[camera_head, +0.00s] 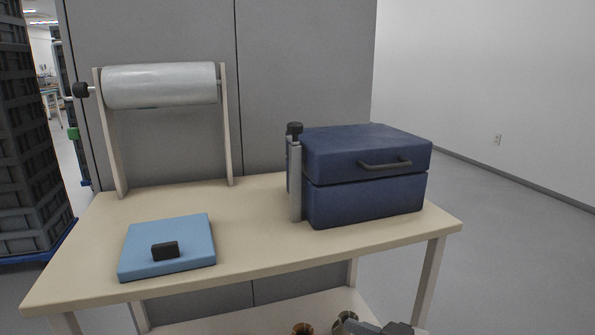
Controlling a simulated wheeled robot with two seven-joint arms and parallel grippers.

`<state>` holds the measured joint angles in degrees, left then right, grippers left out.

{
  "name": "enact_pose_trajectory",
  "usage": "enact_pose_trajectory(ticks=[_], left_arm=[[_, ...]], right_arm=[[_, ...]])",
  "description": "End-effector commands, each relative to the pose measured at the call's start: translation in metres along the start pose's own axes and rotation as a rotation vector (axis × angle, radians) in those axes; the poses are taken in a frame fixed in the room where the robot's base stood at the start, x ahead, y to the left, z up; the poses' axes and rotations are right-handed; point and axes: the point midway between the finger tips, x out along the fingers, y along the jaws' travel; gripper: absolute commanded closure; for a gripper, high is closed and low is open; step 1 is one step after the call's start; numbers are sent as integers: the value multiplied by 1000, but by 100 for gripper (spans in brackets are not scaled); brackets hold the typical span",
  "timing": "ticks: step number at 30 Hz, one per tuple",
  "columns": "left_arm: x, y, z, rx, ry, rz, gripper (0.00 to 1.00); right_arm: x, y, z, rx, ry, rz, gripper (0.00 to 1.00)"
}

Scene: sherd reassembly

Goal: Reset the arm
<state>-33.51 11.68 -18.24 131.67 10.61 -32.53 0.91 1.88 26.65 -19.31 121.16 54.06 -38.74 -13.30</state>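At the bottom edge of the head view, a dark grey mechanical part (385,328) shows, cut off by the frame. It looks like part of my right arm or gripper, and no fingertips can be made out on it. My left arm and gripper do not show. A light blue flat pad (140,240) lies at the front left of the table, with a small black block (165,251) on it. A dark blue lidded case (365,203) with a dark handle stands shut at the table's right. Neither gripper touches anything on the tabletop.
The beige table (255,240) is clear between pad and case. A grey post (295,185) with a black knob stands against the case's left side. A clear film roll (160,85) hangs on a stand behind. Round brown-rimmed items (303,328) show near the lower shelf (270,322).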

Motion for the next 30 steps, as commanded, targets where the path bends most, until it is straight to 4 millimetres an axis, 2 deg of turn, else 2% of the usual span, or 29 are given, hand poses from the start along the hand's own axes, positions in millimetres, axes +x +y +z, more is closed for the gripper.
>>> enact_pose_trajectory(ticks=[1,3,6,15,18,26,30], left_arm=[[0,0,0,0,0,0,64],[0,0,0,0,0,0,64],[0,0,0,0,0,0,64],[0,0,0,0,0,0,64],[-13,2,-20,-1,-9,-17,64],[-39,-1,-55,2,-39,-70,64],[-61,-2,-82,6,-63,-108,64]], right_arm=[[-4,-12,27,39,-18,39,50],[-11,-21,52,67,-34,97,50],[-22,-31,79,97,-58,171,50],[-62,-55,131,153,-125,361,50],[-71,-56,107,145,-131,381,50],[-93,-57,70,143,-166,430,50],[-111,-60,40,142,-194,466,50]])
